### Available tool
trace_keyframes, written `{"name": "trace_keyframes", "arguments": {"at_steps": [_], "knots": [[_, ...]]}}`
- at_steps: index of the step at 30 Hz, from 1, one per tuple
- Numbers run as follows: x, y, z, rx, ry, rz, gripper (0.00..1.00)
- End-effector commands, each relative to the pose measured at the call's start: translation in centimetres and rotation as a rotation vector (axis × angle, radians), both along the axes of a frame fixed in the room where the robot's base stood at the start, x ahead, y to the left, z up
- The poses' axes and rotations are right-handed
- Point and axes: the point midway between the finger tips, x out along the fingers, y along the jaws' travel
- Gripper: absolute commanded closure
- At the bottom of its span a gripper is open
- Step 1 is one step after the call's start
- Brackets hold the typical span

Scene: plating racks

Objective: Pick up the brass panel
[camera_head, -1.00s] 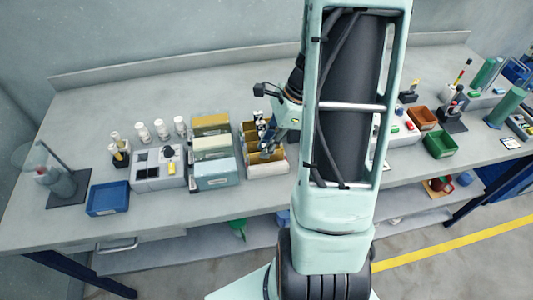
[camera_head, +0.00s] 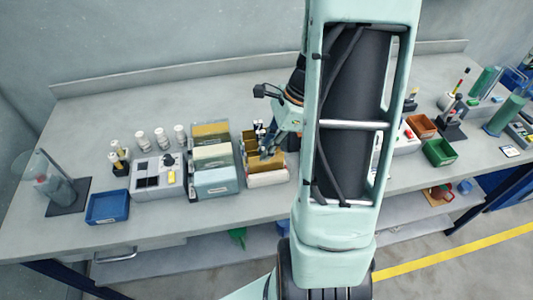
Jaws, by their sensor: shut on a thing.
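The right-hand panel rack stands on the bench just left of my arm, with a pale front edge (camera_head: 268,179). Brass-coloured panels stand upright in it. My gripper (camera_head: 267,152) points down into this rack and is shut on a brass panel (camera_head: 265,165) near its front. The fingertips are small and partly hidden by the panel and my wrist. I cannot tell whether the panel's lower edge is clear of the rack. Another brass panel shows behind, to the left of the fingers.
A rack to the left holds a brass (camera_head: 210,131), a cream (camera_head: 213,152) and a blue-grey panel (camera_head: 216,182). A grey block (camera_head: 158,178), white-capped bottles and a blue tray (camera_head: 107,207) stand further left. Brown (camera_head: 421,125) and green bins (camera_head: 439,152) are right of my arm.

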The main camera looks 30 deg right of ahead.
Motion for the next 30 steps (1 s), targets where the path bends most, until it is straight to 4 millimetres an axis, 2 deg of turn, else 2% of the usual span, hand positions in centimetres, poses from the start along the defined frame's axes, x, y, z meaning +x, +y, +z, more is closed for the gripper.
{"name": "trace_keyframes", "arguments": {"at_steps": [1,5,12,15,21,30], "knots": [[0.1,0.0,1.0,-0.003,-0.004,0.002,1.0],[-1.3,-0.9,2.7,-0.003,-0.004,-0.003,1.0],[-5.0,-3.1,7.2,-0.003,-0.004,-0.005,1.0],[-7.2,-4.4,8.2,-0.003,-0.003,-0.006,1.0],[-10.4,-6.3,9.8,-0.002,-0.001,-0.003,1.0],[-12.1,-7.2,10.7,0.0,0.0,0.0,1.0]]}}
